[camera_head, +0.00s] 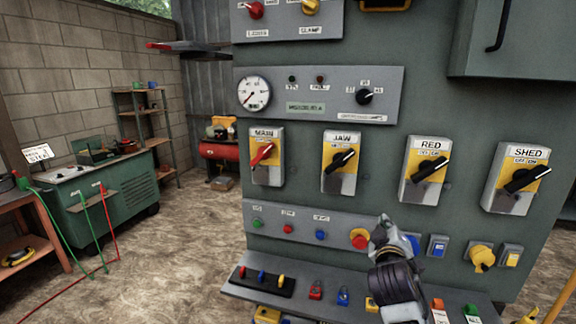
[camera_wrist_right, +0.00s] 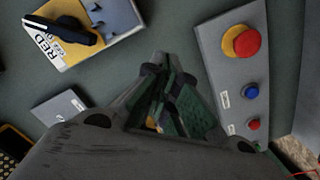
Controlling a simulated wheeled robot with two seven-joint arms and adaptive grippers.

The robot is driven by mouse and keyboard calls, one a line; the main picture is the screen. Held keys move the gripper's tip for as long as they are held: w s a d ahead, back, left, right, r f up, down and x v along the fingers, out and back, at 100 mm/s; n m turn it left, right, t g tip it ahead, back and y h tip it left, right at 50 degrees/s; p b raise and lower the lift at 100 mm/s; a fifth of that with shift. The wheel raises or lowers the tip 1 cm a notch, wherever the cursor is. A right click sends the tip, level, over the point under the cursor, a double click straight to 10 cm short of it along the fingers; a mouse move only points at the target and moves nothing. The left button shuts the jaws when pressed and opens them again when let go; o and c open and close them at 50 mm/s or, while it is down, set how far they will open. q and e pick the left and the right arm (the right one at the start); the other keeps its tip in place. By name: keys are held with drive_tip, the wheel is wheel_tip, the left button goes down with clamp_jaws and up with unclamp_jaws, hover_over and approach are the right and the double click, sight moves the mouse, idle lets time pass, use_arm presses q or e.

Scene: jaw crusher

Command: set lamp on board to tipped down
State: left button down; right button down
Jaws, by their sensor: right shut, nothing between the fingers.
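The board (camera_head: 300,170) is a large grey-green panel with several switches. No label reading "lamp" is legible to me. A small blue rocker switch in a grey case (camera_head: 437,246) sits on its lower part, just right of my right gripper (camera_head: 384,224). A similar small switch (camera_head: 511,255) is further right. I cannot tell which is the lamp switch or how its rocker is tipped. My right gripper is shut and empty in front of the board, right of the red mushroom button (camera_head: 359,239). In the right wrist view its closed fingers (camera_wrist_right: 168,82) point at the board.
Rotary switches MAIN (camera_head: 265,155), JAW (camera_head: 341,160), RED (camera_head: 427,168) and SHED (camera_head: 517,178) stick out above. A yellow knob (camera_head: 482,257) is at right. A sloped shelf (camera_head: 330,308) juts out below, holding small coloured parts.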

drive_tip(key=s+a+f+m+g+y, duration=0.1)
drive_tip(key=s+f+g+y, duration=0.15)
drive_tip(key=s+f, duration=0.55)
drive_tip(key=s+f+m+g+y, duration=0.1)
drive_tip(key=s+f+g, duration=0.3)
drive_tip(key=f, duration=0.8)
drive_tip(key=s+a+f+m+g+y, duration=0.1)
drive_tip(key=s+a+f+g, duration=0.15)
drive_tip(key=s+f, duration=0.5)
drive_tip(key=s+a+f+m+g+y, duration=0.15)
drive_tip(key=s+f+g, duration=0.25)
drive_tip(key=s, duration=0.7)
wheel_tip(320, 180, down, 31)
drive_tip(key=d, duration=0.2)
drive_tip(key=s+d+f, duration=0.4)
drive_tip(key=s+f, duration=0.6)
drive_tip(key=s, duration=0.1)
drive_tip(key=s+d+f+n+g+h, duration=0.1)
drive_tip(key=s+d+f, duration=0.3)
drive_tip(key=s+f, duration=0.6)
drive_tip(key=shift+s+d+f+g, duration=0.3)
drive_tip(key=shift+s+f, duration=0.05)
drive_tip(key=shift+f, duration=0.05)
